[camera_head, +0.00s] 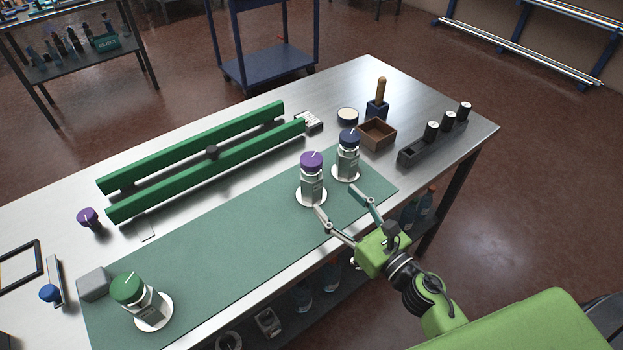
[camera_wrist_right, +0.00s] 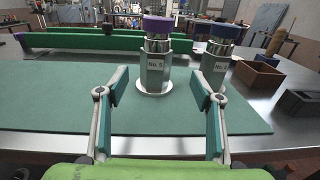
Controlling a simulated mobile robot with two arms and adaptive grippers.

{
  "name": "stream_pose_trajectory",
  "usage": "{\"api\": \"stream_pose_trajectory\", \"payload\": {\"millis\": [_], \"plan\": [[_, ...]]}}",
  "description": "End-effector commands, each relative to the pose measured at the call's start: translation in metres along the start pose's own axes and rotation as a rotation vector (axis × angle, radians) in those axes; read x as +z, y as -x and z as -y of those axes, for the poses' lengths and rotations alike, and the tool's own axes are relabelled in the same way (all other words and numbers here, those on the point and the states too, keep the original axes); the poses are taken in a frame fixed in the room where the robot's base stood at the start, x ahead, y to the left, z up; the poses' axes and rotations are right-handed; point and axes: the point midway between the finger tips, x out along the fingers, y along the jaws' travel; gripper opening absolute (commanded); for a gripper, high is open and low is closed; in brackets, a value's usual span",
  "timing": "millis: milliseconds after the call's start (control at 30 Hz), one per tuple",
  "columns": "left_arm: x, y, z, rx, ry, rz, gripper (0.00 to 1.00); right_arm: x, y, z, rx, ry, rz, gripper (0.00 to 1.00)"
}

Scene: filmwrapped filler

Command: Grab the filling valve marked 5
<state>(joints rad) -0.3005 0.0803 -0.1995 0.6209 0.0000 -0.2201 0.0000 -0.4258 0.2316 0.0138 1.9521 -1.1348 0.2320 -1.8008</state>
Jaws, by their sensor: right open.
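A filling valve with a purple cap (camera_head: 312,182) stands upright on a white disc on the green mat. In the right wrist view its label seems to read No. 5 (camera_wrist_right: 156,68). A blue-capped valve (camera_head: 347,160) stands just right of and behind it; its label (camera_wrist_right: 209,67) is too small to read surely. A green-capped valve (camera_head: 135,292) stands at the mat's near left. My right gripper (camera_head: 337,200) is open and empty, just short of the purple-capped valve. In the right wrist view that valve lies ahead between the spread fingers. My left gripper is not in view.
A green two-bar rail (camera_head: 205,165) lies behind the mat (camera_head: 225,240). A wooden box (camera_head: 377,134) and a dark rack (camera_head: 420,149) with black-and-white pieces stand at the right. A loose purple-capped part (camera_head: 89,218) and a grey block (camera_head: 94,284) are at left. The mat's middle is clear.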

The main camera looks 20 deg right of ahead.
Motion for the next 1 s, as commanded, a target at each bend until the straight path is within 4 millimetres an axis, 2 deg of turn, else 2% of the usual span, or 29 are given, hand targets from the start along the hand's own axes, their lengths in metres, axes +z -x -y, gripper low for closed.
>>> {"api": "stream_pose_trajectory", "payload": {"millis": [33, 200, 467, 633, 700, 833, 1000], "plan": [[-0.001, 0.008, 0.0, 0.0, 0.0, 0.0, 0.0, 0.005, -0.012, 0.0, 0.0, -0.001, 0.003, 0.6], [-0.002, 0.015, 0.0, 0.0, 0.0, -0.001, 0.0, 0.003, -0.038, 0.0, -0.003, -0.004, 0.001, 0.6], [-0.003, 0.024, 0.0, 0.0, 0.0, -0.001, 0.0, 0.004, -0.057, -0.002, -0.003, -0.006, 0.001, 0.6], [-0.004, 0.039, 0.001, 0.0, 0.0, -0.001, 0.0, 0.01, -0.083, -0.009, -0.002, -0.008, 0.002, 0.6], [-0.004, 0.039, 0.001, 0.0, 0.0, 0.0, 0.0, 0.006, -0.091, -0.007, -0.003, -0.006, 0.0, 0.6], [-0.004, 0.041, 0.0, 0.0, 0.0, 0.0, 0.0, 0.005, -0.1, -0.008, -0.003, -0.005, 0.0, 0.6], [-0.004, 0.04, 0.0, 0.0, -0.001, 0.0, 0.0, 0.003, -0.101, -0.008, -0.002, -0.005, -0.001, 0.6]]}}
